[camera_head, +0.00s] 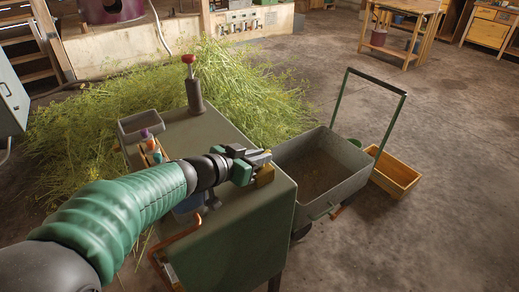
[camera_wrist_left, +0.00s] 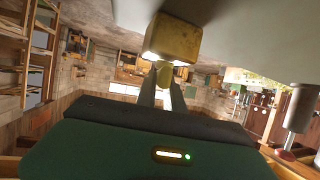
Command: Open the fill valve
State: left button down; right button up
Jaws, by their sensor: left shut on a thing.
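My left gripper (camera_head: 262,157) reaches over the grey-green bench (camera_head: 230,240) to its right side. A brass valve (camera_head: 265,176) sits by the fingertips at the bench's edge; I take it for the fill valve. In the left wrist view the valve shows as a brass block (camera_wrist_left: 172,40) with a small tab below it. The fingers of my left gripper (camera_wrist_left: 163,85) are shut on that tab. How far the valve is turned cannot be told. My right gripper is not in view.
A grey cylinder with a red knob (camera_head: 193,92) stands at the bench's back. A metal tray (camera_head: 140,126) and small bottles are left of the arm. A grey cart (camera_head: 325,170) stands close on the right, with a wooden box (camera_head: 396,174) beyond. Cut herbs (camera_head: 90,125) lie behind.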

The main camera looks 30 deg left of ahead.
pick_arm(q)
jog(key=shift+f, duration=0.2)
jog(key=c, duration=1.5)
grip_release()
jog(key=shift+w, duration=0.15)
jog(key=shift+o, duration=0.2)
jog(key=shift+r, duration=0.15)
